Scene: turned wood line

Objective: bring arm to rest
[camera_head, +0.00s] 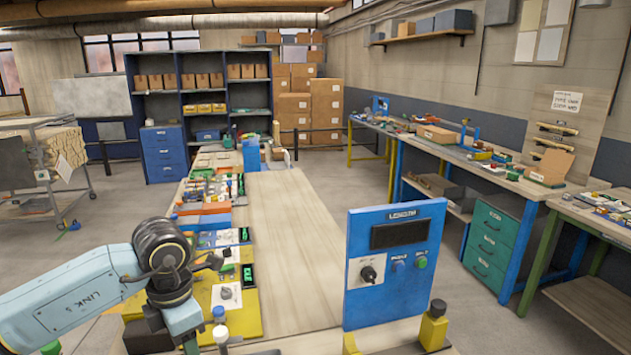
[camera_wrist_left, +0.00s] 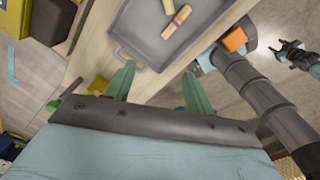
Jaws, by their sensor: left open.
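My left arm (camera_head: 70,295) comes in from the left in the head view, with its dark wrist joint (camera_head: 165,255) over the near left side of the bench. Its fingers are not clear in that view. In the left wrist view my left gripper (camera_wrist_left: 158,88) shows two green fingers spread apart, with nothing between them. A grey tray (camera_wrist_left: 138,62) lies beyond the fingertips, apart from them as far as I can tell. Small turned wood pieces (camera_wrist_left: 176,22) lie in the tray. I do not see my right gripper in the head view.
A blue panel (camera_head: 415,285) with a dial and buttons stands at the near right of the bench. The pale bench top (camera_head: 285,245) between is clear.

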